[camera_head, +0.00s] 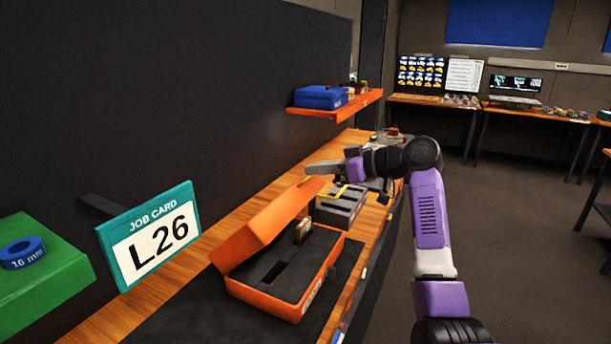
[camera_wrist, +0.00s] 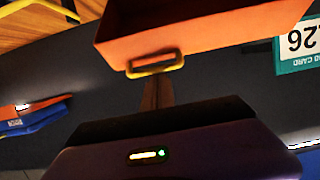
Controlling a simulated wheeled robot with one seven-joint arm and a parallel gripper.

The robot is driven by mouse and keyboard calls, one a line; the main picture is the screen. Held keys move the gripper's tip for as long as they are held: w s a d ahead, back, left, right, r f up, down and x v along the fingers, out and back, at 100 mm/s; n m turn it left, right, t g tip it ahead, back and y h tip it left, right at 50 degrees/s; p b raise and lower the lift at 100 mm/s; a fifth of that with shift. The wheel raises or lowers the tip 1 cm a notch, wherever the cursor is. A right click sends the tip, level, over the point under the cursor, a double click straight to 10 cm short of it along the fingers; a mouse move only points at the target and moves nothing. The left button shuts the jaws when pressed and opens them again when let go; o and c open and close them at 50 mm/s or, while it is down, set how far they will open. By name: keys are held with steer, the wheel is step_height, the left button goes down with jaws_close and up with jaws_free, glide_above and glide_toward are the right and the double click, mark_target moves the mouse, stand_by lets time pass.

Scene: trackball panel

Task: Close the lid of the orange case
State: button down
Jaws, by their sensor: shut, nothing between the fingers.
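The orange case (camera_head: 322,277) stands on the bench in the head view, with dark foam and a small brass-coloured block (camera_head: 302,231) inside. Its lid (camera_head: 268,222) is raised at a slant over the left side of the case. In the wrist view the lid (camera_wrist: 210,28) fills the top, with a yellow handle (camera_wrist: 155,66) on its edge. My gripper (camera_head: 312,169) is shut and empty, close to the lid's raised far corner. In the wrist view the fingers (camera_wrist: 157,88) point at the handle; I cannot tell whether they touch it.
A grey box (camera_head: 342,208) stands just behind the case. A job card reading L26 (camera_head: 155,235) and a green block (camera_head: 45,270) with a blue ring (camera_head: 22,253) are at the left. An orange shelf (camera_head: 335,108) holding a blue case (camera_head: 320,97) juts from the dark wall.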

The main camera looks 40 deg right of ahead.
steer(key=s+d+f+t+y+b, duration=0.1)
steer(key=s+f+b, duration=0.4)
steer(key=b, duration=0.9)
steer(key=s+d+f+t+y+b, duration=0.1)
steer(key=s+d+f+t+b, duration=0.2)
steer(key=f+b, duration=0.9)
steer(key=s+t+b, duration=0.2)
steer(key=t, duration=0.1)
steer(key=shift+s+f+y, duration=0.15)
steer(key=shift+s+y, duration=0.15)
steer(key=shift+y, duration=0.1)
